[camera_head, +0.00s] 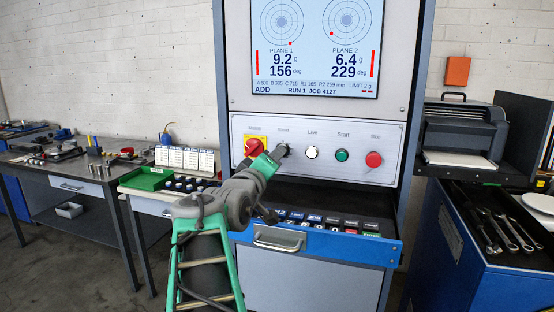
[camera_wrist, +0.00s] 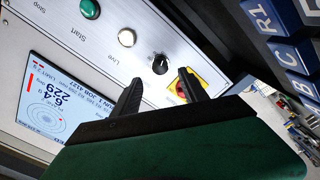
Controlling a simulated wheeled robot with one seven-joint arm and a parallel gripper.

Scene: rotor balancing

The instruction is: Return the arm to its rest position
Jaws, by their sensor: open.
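My arm (camera_head: 238,195) is stretched up toward the control panel (camera_head: 240,124) of the balancing machine. My gripper (camera_head: 281,152) is at the panel's left part, near the second control from the left. In the wrist view my gripper (camera_wrist: 160,84) has its two dark fingers apart with nothing between them. A black selector knob (camera_wrist: 160,63) shows just beyond the fingertips. I cannot tell whether the fingers touch it. In the head view the gripper largely hides that knob.
The red-and-yellow main switch (camera_head: 254,147), white button (camera_head: 312,152), green button (camera_head: 342,155) and red button (camera_head: 374,159) are close by. A keyboard drawer (camera_head: 300,240) juts out below. A bench with a green tray (camera_head: 147,178) stands left; a blue tool cabinet (camera_head: 460,255) stands right.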

